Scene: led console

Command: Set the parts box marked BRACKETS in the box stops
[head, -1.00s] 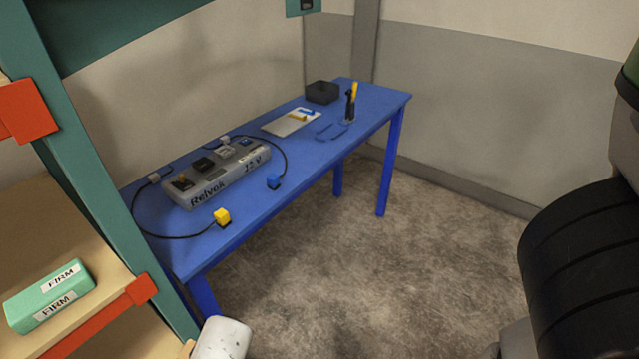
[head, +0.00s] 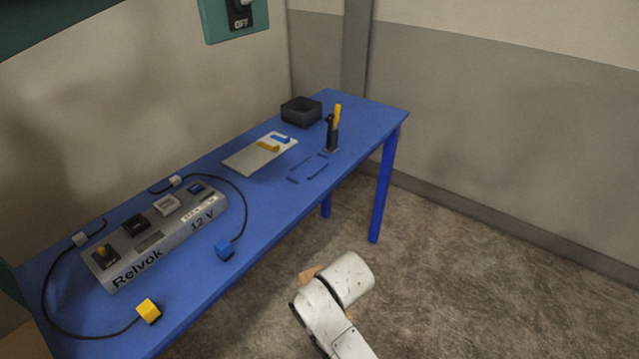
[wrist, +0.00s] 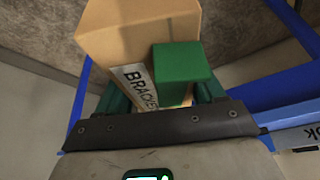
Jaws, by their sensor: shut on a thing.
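The parts box (wrist: 135,35) is a tan box with a white label; the letters "BRACKE" show and the rest is covered. My gripper (wrist: 163,93) is shut on the box, with a green block (wrist: 182,62) between its fingers at the box. In the head view only a small tan corner (head: 308,273) shows beside my white arm, off the table's front edge. The box stops (head: 308,168) look like low blue strips on the blue table, toward its far end. The space between them is empty.
On the blue table (head: 265,205) stand a grey Relvok 12 V console (head: 150,240) with cables, a pale plate (head: 258,158), a black bin (head: 301,111) and an upright black-and-yellow tool (head: 333,130) close behind the stops. Floor in front is clear.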

